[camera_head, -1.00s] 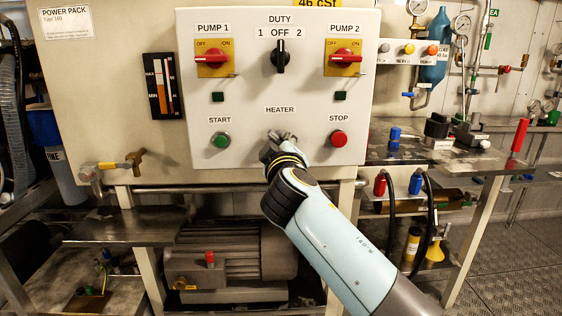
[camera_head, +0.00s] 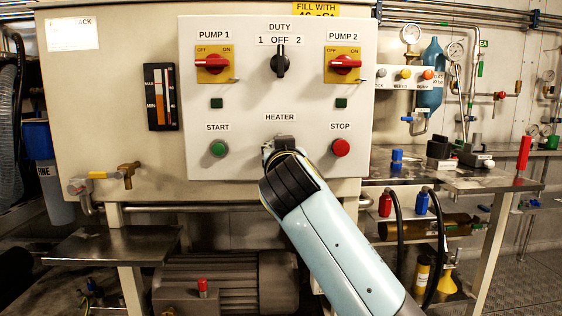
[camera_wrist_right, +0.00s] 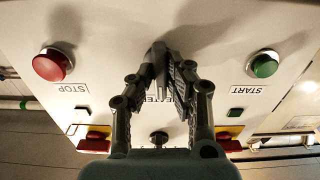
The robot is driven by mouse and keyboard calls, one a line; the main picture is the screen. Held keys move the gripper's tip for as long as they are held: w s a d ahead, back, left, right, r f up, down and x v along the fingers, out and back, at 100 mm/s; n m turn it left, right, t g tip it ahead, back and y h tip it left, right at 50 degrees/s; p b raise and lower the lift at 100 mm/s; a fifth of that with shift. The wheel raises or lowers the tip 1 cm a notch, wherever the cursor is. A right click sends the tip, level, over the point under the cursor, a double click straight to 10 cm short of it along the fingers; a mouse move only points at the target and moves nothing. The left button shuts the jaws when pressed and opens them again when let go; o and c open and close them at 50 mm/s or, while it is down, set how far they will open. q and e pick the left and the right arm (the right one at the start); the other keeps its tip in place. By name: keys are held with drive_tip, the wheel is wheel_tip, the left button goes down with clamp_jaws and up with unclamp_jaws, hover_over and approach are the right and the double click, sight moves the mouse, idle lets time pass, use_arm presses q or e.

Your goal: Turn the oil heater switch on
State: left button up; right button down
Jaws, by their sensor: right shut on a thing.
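The white control panel (camera_head: 247,110) carries the HEATER label (camera_head: 280,117) between the green START button (camera_head: 218,148) and the red STOP button (camera_head: 340,147). My right gripper (camera_head: 281,143) is at the panel just below that label. In the right wrist view, which shows the panel upside down, my right gripper (camera_wrist_right: 161,58) has its fingers closed together at the panel on the heater switch. My left gripper is in neither view.
Above are the red PUMP 1 switch (camera_head: 213,63), the black DUTY switch (camera_head: 280,60) and the red PUMP 2 switch (camera_head: 344,63). A brass tap (camera_head: 128,174) sticks out at the lower left. A metal bench (camera_head: 440,177) stands to the right.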

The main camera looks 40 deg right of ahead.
drive_tip(key=shift+f+m, duration=0.2)
drive_tip(key=shift+m, duration=0.3)
drive_tip(key=c, duration=1.3)
unclamp_jaws()
drive_tip(key=shift+r, duration=0.15)
wheel_tip(320, 180, up, 10)
drive_tip(key=shift+f, duration=0.1)
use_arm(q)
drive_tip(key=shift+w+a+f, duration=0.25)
